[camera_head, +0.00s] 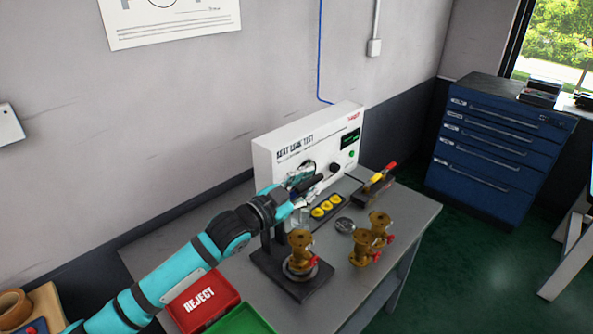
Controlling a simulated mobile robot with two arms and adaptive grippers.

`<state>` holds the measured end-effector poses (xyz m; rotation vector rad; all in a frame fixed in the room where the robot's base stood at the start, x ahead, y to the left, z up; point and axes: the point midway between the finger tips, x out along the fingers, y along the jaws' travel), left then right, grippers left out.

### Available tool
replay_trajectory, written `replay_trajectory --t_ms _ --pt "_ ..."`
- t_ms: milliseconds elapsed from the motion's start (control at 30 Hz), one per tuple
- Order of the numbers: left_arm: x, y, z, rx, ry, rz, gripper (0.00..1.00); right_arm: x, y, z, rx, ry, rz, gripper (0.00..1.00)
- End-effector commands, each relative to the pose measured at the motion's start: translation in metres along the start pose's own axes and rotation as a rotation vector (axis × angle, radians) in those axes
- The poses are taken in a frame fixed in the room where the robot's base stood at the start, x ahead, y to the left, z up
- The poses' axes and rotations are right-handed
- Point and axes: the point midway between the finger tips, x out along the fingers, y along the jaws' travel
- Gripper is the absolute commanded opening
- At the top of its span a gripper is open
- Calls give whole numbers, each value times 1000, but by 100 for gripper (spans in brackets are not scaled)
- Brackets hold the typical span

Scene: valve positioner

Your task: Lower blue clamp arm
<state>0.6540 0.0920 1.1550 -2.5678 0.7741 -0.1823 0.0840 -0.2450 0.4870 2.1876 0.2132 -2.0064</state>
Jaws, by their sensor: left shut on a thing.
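My left gripper (305,185) reaches in from the left and is shut, in front of the white test box and above the dark clamp stand. The blue clamp arm is mostly hidden behind my gripper and wrist; it appears to be what the fingers hold, raised above the stand. The dark stand (268,262) carries a brass valve (300,247) with a red handle, standing upright on its base. The space directly above this valve is open. My right gripper is out of view.
Two brass valves (378,225) stand to the right on the grey table (412,212). The white seat leak test box (262,150) stands behind. A red reject tray (203,300) and a green tray (240,322) lie at the front left. A blue drawer cabinet (500,150) stands beyond.

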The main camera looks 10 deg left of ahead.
Motion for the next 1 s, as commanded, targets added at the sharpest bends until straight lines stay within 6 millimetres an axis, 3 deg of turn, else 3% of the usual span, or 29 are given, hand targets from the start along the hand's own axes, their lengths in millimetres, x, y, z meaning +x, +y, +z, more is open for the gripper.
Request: replay_trajectory --t_ms 33,100,500,800,1000 --pt "0 17 5 32 2 8 0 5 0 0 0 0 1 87" --pt "0 31 9 100 3 7 0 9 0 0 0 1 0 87" --pt "0 104 52 482 1 5 0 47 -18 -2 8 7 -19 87" --pt "0 139 90 723 1 4 0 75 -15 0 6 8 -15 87" --pt "0 151 108 830 0 4 0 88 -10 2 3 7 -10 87"
